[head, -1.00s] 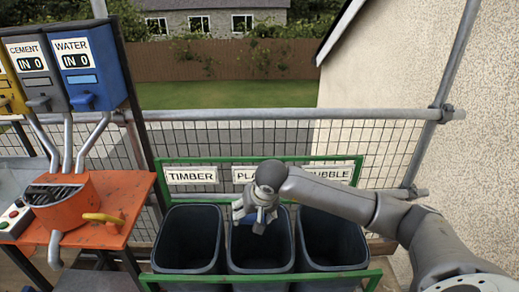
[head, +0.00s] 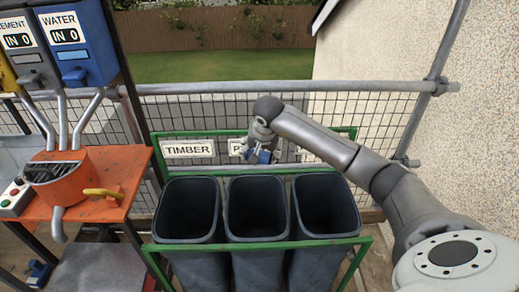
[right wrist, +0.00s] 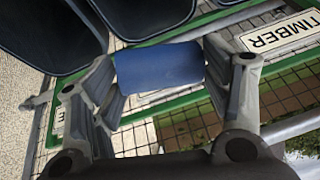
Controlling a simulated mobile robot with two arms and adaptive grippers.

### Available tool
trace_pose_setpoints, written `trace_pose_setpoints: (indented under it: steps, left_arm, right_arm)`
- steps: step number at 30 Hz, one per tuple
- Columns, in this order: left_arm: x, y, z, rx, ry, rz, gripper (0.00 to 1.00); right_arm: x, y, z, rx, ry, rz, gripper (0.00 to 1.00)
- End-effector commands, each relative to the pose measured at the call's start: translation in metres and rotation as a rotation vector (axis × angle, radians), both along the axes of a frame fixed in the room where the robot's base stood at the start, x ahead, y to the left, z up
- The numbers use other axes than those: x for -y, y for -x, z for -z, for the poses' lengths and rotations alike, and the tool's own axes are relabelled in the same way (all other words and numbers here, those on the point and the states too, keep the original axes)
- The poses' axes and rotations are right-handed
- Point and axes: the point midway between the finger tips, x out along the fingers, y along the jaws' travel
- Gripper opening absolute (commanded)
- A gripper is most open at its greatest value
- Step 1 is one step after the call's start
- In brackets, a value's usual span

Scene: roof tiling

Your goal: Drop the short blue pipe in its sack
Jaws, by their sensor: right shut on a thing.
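My right gripper (head: 263,156) is shut on the short blue pipe (right wrist: 160,68), which lies across between the two fingers in the right wrist view. In the head view, the blue pipe (head: 264,157) shows only as a small patch at the fingertips. The gripper is above the back rim of the middle dark sack (head: 257,234), in front of its label (head: 236,149), of which only a "P" can be read. The pipe is outside the sacks. My left gripper is not in view.
A left sack (head: 188,236) under the TIMBER label (head: 188,149) and a right sack (head: 326,234) flank the middle one in a green frame (head: 190,246). An orange mixer table (head: 110,208) stands left. Mesh fencing is behind, and a rough wall (head: 400,70) is right.

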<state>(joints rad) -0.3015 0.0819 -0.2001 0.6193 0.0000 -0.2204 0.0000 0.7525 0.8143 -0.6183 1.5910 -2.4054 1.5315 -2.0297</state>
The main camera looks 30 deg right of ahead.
Motion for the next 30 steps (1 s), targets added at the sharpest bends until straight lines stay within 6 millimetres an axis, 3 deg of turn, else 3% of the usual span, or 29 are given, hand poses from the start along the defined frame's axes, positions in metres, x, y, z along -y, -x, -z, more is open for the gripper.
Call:
trace_pose_setpoints:
  steps: [3, 11, 12, 17, 30]
  left_arm:
    - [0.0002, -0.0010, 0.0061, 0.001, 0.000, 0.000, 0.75]
    - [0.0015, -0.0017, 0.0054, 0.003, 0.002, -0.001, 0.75]
    - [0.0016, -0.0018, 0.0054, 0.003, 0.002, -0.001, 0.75]
    - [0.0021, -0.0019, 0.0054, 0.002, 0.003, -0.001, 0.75]
    - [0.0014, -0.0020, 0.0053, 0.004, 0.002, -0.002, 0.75]
  right_arm:
    - [-0.0001, 0.0000, 0.0099, 0.000, 0.000, 0.001, 0.53]
    - [0.0001, -0.0002, 0.0096, 0.001, 0.001, 0.000, 0.53]
    - [0.0000, -0.0001, 0.0096, 0.001, 0.001, 0.000, 0.75]
    - [0.0001, 0.0000, 0.0096, 0.001, 0.001, 0.000, 0.95]
    - [-0.0002, 0.0012, 0.0053, 0.002, 0.001, -0.001, 0.96]
